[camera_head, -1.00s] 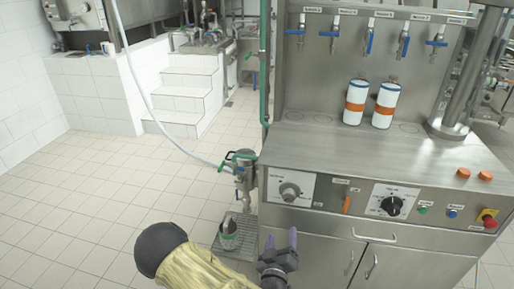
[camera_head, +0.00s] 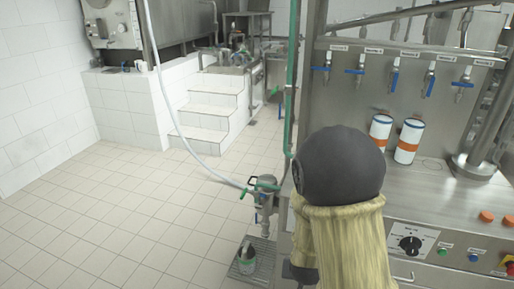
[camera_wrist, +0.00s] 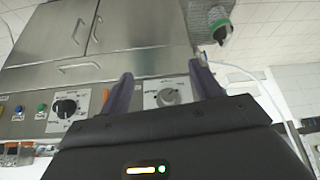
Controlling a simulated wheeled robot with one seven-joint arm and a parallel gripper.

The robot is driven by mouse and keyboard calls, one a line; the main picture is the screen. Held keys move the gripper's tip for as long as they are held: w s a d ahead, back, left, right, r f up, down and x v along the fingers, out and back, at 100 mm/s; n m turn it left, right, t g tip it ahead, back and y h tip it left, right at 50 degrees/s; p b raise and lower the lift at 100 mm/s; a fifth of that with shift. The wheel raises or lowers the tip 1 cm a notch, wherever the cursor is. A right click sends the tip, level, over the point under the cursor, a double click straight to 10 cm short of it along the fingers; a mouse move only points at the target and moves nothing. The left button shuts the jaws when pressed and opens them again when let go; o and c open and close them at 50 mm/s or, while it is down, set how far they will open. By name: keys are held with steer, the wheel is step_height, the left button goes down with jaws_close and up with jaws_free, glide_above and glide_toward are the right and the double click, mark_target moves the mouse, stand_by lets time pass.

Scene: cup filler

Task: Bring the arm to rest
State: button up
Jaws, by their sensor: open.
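My gripper (camera_wrist: 163,85) shows in the wrist view with its two purple-grey fingers spread apart and nothing between them. It points toward the steel filler cabinet's front, by the panel with a round grey knob (camera_wrist: 168,97). In the head view my arm, in a yellow sleeve with a dark rounded joint, stands in front of the filler machine (camera_head: 440,185). It hides part of the counter and panel. The gripper's fingers cannot be made out there.
Two white cups with orange bands, a left one (camera_head: 381,129) and a right one (camera_head: 408,146), stand on the counter below the blue-handled taps (camera_head: 393,78). A pump-like valve (camera_head: 265,195) and a small container (camera_head: 246,262) on a floor grate are left of my arm. Tiled floor is clear further left.

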steer(key=s+d+r+n+g+p, duration=0.1)
steer(key=s+r, duration=0.3)
steer(key=r, duration=0.3)
steer(key=s+d+r+n+g+y+p, duration=0.1)
steer(key=s+r+p, duration=0.1)
steer(key=s+r, duration=0.2)
step_height(320, 180, up, 3)
steer(key=shift+s+d+r+g, duration=0.15)
steer(key=shift+s+d+g, duration=0.1)
steer(key=shift+s+g, duration=0.15)
